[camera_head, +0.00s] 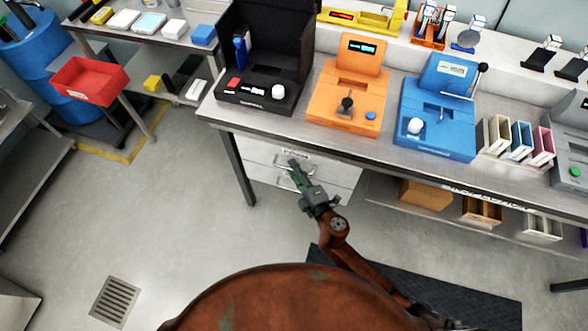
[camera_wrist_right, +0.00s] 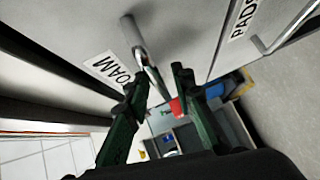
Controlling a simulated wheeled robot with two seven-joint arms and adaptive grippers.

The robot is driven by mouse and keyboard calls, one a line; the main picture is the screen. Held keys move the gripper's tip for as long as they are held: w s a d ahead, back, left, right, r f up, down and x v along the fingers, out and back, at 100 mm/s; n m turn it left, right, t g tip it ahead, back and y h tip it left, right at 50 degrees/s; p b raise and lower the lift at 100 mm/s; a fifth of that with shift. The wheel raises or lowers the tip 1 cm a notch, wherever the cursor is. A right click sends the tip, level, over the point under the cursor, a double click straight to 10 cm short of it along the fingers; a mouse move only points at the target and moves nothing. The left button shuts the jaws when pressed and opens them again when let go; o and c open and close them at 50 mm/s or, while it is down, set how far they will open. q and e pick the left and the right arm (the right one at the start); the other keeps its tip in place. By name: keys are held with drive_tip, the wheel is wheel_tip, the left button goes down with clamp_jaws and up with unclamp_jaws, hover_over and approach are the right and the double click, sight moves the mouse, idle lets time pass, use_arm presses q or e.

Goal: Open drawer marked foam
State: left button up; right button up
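The foam drawer (camera_head: 265,155) is the upper white drawer front under the workbench, closed as far as I can see. My right gripper (camera_head: 293,165) is in front of this drawer in the head view. In the wrist view the right gripper (camera_wrist_right: 160,84) is open, with the handle's near part between its fingertips. I cannot tell whether a finger touches the handle. My left gripper is not in view.
A second drawer with a PADS label (camera_wrist_right: 243,20) and its own handle (camera_wrist_right: 268,46) lies below. The workbench (camera_head: 385,155) carries a black case (camera_head: 262,95), an orange device (camera_head: 345,95) and a blue device (camera_head: 435,120). The floor left of the drawers is clear.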

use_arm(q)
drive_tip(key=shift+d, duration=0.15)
use_arm(e)
clamp_jaws()
idle(0.4)
